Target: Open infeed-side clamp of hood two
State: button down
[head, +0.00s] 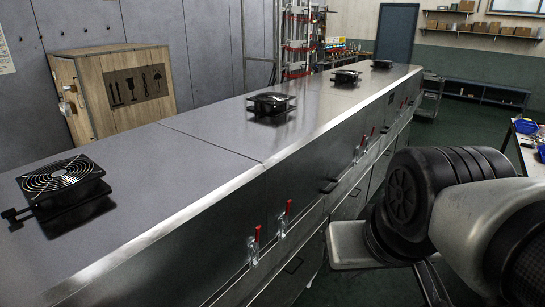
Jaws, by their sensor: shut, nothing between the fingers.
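The dryer is a long steel tunnel with hoods (215,135) in a row, running from the near left to the far middle. Small clamps with red upright handles sit on its front face. One clamp (254,246) is just left of a hood seam and another clamp (283,220) just right of it. Farther along, another clamp pair (361,147) shows smaller. No hood numbers are readable, so I cannot tell which is hood two or its infeed side. My arm fills the lower right; my gripper is not visible.
Black fans (62,182) stand on the hood tops, with another fan (270,104) farther back. Dark handles (328,186) stick out from the front face. A wooden crate (110,92) stands behind. A workbench (527,145) is at the right edge. Green floor (455,110) lies open beyond my arm.

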aim_at(285, 217)
jog(key=i+l, duration=0.3)
jog(key=i, duration=0.15)
jog(key=i+l+z, duration=0.1)
jog(key=i+l, duration=0.25)
jog(key=j, duration=0.1)
